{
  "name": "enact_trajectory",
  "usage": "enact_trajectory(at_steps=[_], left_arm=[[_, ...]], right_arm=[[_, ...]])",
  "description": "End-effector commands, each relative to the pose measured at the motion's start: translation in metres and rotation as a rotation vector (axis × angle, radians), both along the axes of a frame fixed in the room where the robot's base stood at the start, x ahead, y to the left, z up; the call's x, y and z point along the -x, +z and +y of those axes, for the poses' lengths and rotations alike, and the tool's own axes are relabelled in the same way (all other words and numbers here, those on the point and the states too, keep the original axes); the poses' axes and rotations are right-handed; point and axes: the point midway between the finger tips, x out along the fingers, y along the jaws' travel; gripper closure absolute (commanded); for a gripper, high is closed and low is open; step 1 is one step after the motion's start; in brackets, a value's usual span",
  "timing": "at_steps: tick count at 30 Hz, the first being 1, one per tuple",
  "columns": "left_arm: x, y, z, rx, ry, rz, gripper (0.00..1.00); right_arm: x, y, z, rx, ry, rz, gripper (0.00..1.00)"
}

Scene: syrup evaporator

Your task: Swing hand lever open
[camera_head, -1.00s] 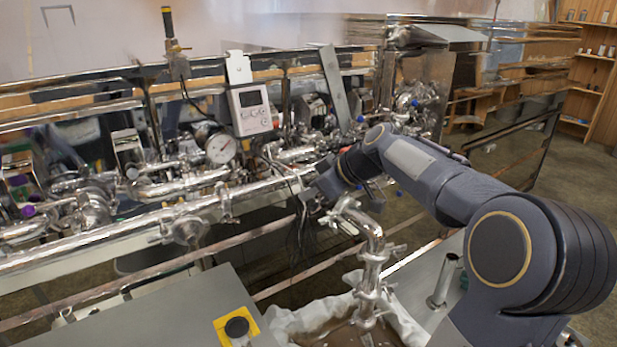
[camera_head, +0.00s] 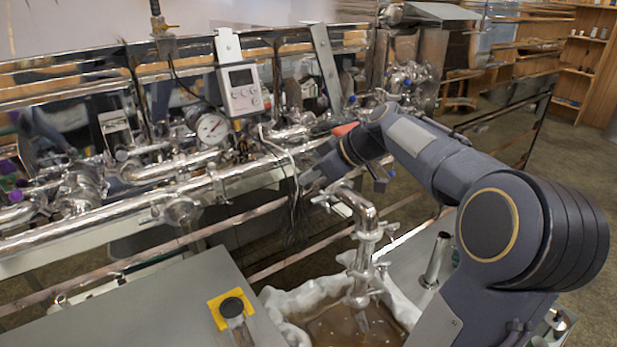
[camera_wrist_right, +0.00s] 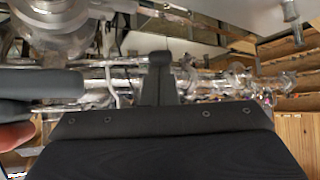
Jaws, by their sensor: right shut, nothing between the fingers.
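A red grip (camera_head: 345,128), possibly the hand lever's, shows just behind my right wrist in the head view. My arm hides most of it, so I cannot tell how the lever stands. An orange-red end (camera_wrist_right: 14,136) is at the left edge of the wrist view, beside a dark bar; I cannot tell if it is the same part. My right gripper (camera_head: 309,180) is shut and empty, just above and left of the shiny outlet elbow (camera_head: 358,205). Its joined fingers (camera_wrist_right: 160,75) point toward the pipework in the wrist view. My left gripper is out of view.
Steel pipes and valves (camera_head: 180,165) run along the evaporator, with a dial gauge (camera_head: 211,128) and a white control box (camera_head: 243,92). A basin of brown liquid (camera_head: 335,325) lies under the outlet. A grey bench with a yellow plate (camera_head: 215,308) is at front left.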

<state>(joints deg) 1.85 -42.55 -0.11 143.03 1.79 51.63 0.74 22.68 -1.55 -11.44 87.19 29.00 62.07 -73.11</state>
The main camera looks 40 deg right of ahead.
Motion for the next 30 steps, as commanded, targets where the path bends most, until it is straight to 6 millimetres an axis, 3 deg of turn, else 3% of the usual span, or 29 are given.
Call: enact_trajectory(at_steps=[11, 18, 30], left_arm=[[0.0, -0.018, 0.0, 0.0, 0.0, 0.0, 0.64], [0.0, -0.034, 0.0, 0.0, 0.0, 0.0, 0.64], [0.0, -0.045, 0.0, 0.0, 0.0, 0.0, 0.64]], right_arm=[[0.011, -0.004, -0.007, 0.0, 0.114, 0.001, 1.0], [0.028, -0.005, -0.021, 0.001, 0.311, 0.003, 1.0], [0.054, -0.002, -0.052, 0.0, 0.305, 0.002, 1.0]])
